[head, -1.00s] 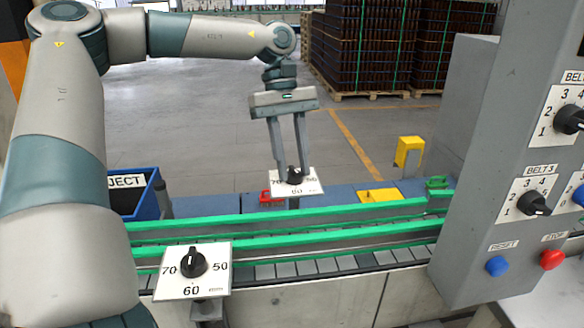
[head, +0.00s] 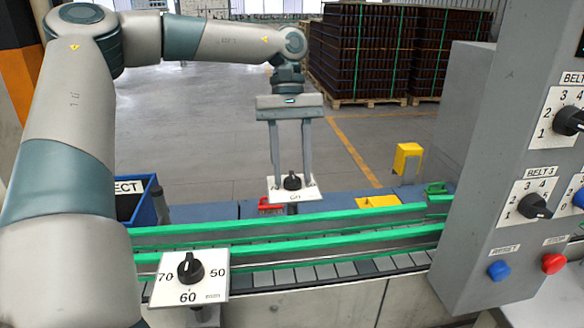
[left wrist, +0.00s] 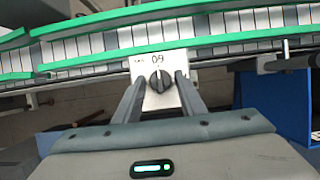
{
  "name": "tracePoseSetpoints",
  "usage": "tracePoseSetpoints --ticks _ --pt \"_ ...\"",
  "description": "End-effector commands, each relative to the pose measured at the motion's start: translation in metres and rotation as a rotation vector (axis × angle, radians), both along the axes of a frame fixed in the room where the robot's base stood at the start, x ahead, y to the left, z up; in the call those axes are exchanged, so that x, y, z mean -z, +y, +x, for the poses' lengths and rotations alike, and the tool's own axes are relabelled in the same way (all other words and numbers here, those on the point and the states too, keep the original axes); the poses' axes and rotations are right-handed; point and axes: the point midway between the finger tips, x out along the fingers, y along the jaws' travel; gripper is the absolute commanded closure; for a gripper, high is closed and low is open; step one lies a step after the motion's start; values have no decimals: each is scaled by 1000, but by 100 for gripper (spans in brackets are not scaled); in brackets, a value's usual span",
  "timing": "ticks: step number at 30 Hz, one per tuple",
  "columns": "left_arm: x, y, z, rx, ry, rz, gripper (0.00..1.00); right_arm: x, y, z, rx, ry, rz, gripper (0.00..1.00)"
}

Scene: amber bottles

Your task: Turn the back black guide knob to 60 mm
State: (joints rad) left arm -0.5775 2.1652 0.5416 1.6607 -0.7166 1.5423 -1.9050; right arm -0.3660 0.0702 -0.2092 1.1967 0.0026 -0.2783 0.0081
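The back black guide knob (head: 292,181) sits on a white dial plate (head: 285,196) behind the green-railed conveyor. My left gripper (head: 292,186) reaches down over it from behind, with one finger on each side of the knob. In the left wrist view, the knob (left wrist: 159,80) lies between the fingertips (left wrist: 160,82) with gaps beside it, so the gripper is open. The 60 mark shows upside down there, and the knob's ridge runs roughly along the line to it. The fingers hide the 70 and 50 marks. My right gripper is not in view.
A front guide knob (head: 190,268) on its own plate stands nearer, before the conveyor rails (head: 330,220). A grey control panel (head: 465,170) with knobs and buttons is at the right. A blue reject bin (head: 146,205) is at the left, and a yellow block (head: 407,158) stands behind.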

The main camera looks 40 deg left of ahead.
Motion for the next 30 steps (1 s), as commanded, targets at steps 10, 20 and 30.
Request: tracePoseSetpoints --ticks 10,20,30 --pt "0 0 0 -1 0 -1 54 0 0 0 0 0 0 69" --pt "-21 7 6 -2 -2 0 54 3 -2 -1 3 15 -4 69" --pt "-79 25 22 -3 -3 0 54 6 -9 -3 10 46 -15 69"
